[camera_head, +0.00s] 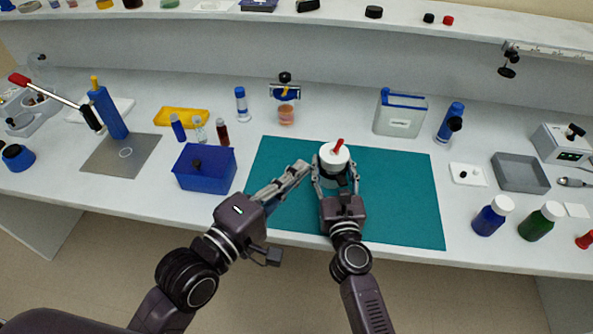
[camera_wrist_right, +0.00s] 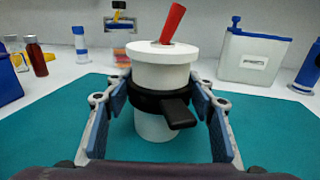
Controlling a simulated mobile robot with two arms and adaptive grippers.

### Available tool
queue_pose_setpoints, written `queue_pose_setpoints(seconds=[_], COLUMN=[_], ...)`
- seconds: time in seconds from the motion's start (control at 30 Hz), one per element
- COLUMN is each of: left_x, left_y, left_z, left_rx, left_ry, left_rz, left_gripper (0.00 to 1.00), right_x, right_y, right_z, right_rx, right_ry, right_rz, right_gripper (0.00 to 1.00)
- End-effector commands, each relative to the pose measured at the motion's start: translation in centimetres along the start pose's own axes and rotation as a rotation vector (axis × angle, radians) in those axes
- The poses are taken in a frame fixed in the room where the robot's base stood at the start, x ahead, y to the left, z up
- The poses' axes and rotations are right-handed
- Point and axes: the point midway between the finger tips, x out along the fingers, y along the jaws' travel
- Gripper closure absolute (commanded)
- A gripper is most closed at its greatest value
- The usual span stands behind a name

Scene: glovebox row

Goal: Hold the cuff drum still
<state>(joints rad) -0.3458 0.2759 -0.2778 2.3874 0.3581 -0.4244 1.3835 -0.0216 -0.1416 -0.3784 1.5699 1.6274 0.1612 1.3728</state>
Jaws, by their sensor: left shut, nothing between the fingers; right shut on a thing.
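The cuff drum (camera_head: 334,158) is a white upright cylinder with a wide lid, a red peg (camera_head: 338,147) tilted on top and a black cuff (camera_wrist_right: 150,102) with a jutting tab around its middle. It stands on the teal mat (camera_head: 405,205). My right gripper (camera_head: 335,172) is shut on the drum, one finger on each side at about cuff height. In the right wrist view the drum (camera_wrist_right: 162,76) stands upright between the blue-padded fingers. My left gripper (camera_head: 299,170) is shut and empty just left of the drum; whether it touches is unclear.
A blue box (camera_head: 205,168) stands left of the mat. A white canister (camera_head: 400,113) and a blue bottle (camera_head: 450,122) stand behind it. White-capped bottles (camera_head: 492,215) and a grey tray (camera_head: 520,173) are at the right. The mat's right part is clear.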

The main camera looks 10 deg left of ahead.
Motion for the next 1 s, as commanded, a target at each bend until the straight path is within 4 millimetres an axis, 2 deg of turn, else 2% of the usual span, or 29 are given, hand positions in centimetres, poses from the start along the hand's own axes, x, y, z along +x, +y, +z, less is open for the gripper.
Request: queue_pose_setpoints(seconds=[0.17, 0.2, 0.37, 0.73, 0.87, 1.0], left_x=[0.0, 0.0, 0.0, 0.1, 0.1, 0.1], left_y=[0.0, 0.0, 0.0, 0.0, 0.0, 0.0], left_z=[0.0, 0.0, 0.0, 0.0, 0.0, 0.0], left_rx=[0.0, 0.0, 0.0, 0.0, 0.0, 0.0], left_ry=[0.0, 0.0, 0.0, 0.0, 0.0, 0.0], left_rz=[0.0, 0.0, 0.0, 0.0, 0.0, 0.0], left_gripper=[1.0, 1.0, 1.0, 1.0, 1.0, 1.0], right_x=[0.0, 0.0, 0.0, -0.4, -2.0, -4.7], right_y=[0.0, 0.0, 0.0, 0.0, 0.0, 0.0], right_z=[0.0, 0.0, 0.0, -0.1, -0.1, -0.2], right_rx=[0.0, 0.0, 0.0, 0.0, 0.001, -0.001], right_ry=[0.0, 0.0, 0.0, 0.001, 0.002, 0.003], right_rz=[0.0, 0.0, 0.0, 0.0, 0.0, 0.0], right_gripper=[0.78, 0.47, 0.3, 0.29, 0.29, 0.29])
